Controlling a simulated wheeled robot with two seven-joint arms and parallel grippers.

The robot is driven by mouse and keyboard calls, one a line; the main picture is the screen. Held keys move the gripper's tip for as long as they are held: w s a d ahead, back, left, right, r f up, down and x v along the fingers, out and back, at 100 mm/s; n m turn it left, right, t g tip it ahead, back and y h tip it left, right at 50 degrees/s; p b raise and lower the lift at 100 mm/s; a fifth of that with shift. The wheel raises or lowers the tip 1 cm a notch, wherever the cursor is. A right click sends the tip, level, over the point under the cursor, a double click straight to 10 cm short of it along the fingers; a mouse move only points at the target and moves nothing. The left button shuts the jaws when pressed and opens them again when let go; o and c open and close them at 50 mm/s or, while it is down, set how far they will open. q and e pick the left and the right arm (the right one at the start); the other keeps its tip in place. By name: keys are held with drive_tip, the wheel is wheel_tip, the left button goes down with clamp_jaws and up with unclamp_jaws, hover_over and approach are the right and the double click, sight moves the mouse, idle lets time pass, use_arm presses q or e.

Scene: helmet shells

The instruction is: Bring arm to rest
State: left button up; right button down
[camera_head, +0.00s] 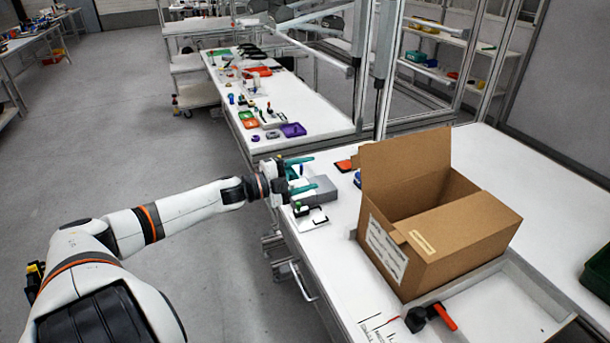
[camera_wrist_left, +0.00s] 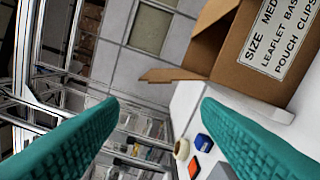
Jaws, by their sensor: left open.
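My left arm reaches in from the left in the head view. Its gripper (camera_head: 300,175) is over the left edge of the white workbench (camera_head: 345,277). The two teal fingers are apart with nothing between them, and they also show spread in the left wrist view (camera_wrist_left: 160,135). My right gripper is in neither view. No helmet shell can be made out.
An open cardboard box (camera_head: 455,245) stands on the bench to the right of the gripper, its label also in the wrist view (camera_wrist_left: 280,40). A red-and-black clamp-like tool (camera_head: 430,317) lies in front of it. A grey block (camera_head: 318,190) sits by the gripper. The floor at left is clear.

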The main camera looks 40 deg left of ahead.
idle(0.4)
use_arm(q)
drive_tip(key=s+a+f+n+g+y, duration=0.1)
drive_tip(key=s+a+f+n+y, duration=0.2)
drive_tip(key=f, duration=0.9)
drive_tip(key=s+a+f+n+g+y, duration=0.1)
drive_tip(key=s+f+n+y, duration=0.3)
drive_tip(key=f, duration=0.8)
drive_tip(key=s+d+f+n+g+y, duration=0.1)
drive_tip(key=s+d+f+n+g, duration=0.15)
drive_tip(key=s+f, duration=0.4)
drive_tip(key=s+d+f+n+g, duration=0.1)
drive_tip(key=s+f+n+g, duration=0.15)
drive_tip(key=f, duration=0.65)
drive_tip(key=s+d+f+n+g, duration=0.2)
drive_tip(key=s+d+f+g, duration=0.1)
drive_tip(key=s+d+f, duration=0.75)
drive_tip(key=s+d+f+n+g, duration=0.1)
drive_tip(key=s+d+f+g, duration=0.1)
drive_tip(key=s+d+f, duration=0.2)
drive_tip(key=s+d+f+n+g+h, duration=0.1)
drive_tip(key=s+d+f+g, duration=0.2)
drive_tip(key=s+d, duration=0.8)
drive_tip(key=s+f, duration=0.2)
drive_tip(key=s, duration=0.2)
drive_tip(key=shift+s+d+f+g, duration=0.2)
drive_tip(key=shift+s+f+g, duration=0.1)
drive_tip(key=shift+s, duration=0.1)
